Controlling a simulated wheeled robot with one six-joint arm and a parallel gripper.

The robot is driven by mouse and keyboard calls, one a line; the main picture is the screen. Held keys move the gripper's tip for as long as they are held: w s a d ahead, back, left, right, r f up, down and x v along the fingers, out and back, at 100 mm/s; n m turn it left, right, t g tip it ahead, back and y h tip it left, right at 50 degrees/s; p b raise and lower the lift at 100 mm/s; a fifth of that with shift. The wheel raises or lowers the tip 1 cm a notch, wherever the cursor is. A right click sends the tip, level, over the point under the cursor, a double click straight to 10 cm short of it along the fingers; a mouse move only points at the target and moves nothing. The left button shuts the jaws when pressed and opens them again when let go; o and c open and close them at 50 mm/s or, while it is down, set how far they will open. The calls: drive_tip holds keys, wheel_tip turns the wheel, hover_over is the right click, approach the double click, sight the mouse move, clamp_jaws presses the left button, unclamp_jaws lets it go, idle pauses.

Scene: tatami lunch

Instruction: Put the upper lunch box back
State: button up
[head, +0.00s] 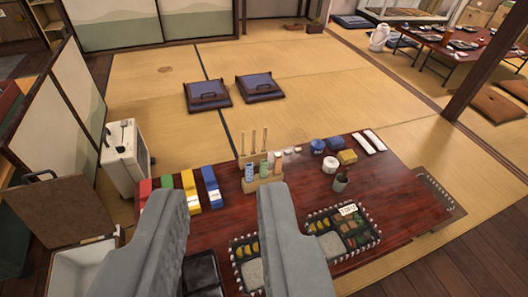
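My gripper (221,193) shows as two grey fingers at the bottom, wide apart, with nothing held between their tips. It is above the near left part of the dark red table (310,180). A black compartment lunch box (357,245) with a beaded rim, colourful food and a small white label lies on the table right of the right finger. A second food box (238,258) with a beaded rim shows between the fingers, partly hidden by the right one. I cannot tell which is the upper box, or whether either is stacked.
A black tray (201,270) is between the fingers at the bottom. A wooden condiment stand (262,183) and colourful packs (210,185) stand beyond the fingertips. Cups, a blue pot (332,144) and white towels (369,141) are farther right. An empty-looking beaded tray (437,194) lies at the right end.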

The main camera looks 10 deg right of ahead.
drive_tip(key=s+r+t, duration=0.2)
drive_tip(key=s+r, duration=0.4)
drive_tip(key=s, duration=0.2)
drive_tip(key=shift+s+d+r+t, duration=0.15)
drive_tip(key=shift+s+t, duration=0.15)
drive_tip(key=shift+s, duration=0.1)
idle(0.7)
